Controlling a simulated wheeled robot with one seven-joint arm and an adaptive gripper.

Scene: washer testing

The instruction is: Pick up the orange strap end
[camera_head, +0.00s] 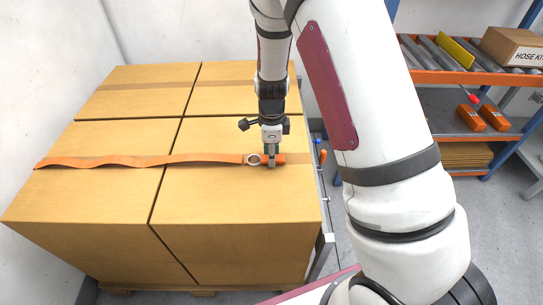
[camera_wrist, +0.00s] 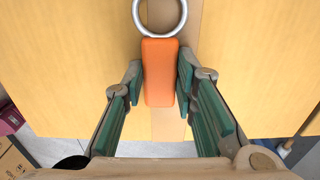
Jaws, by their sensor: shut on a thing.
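The orange strap (camera_head: 130,161) lies across the top of the cardboard boxes and runs to a metal ring (camera_head: 254,160). The orange strap end (camera_head: 280,159) is a block just right of the ring. In the wrist view the strap end (camera_wrist: 159,75) stands upright in the picture, below the ring (camera_wrist: 160,18). My gripper (camera_head: 271,163) points down at it, near the right edge of the boxes. Its green-padded fingers (camera_wrist: 161,85) are closed on both sides of the strap end. The strap end appears still at the box top.
The boxes (camera_head: 235,205) stand on a pallet (camera_head: 150,289), with a metal frame (camera_head: 323,225) along their right side. At right, a shelf holds rollers (camera_head: 450,55), a box marked HOSE KIT (camera_head: 512,45) and orange items (camera_head: 483,117). A white wall is at left.

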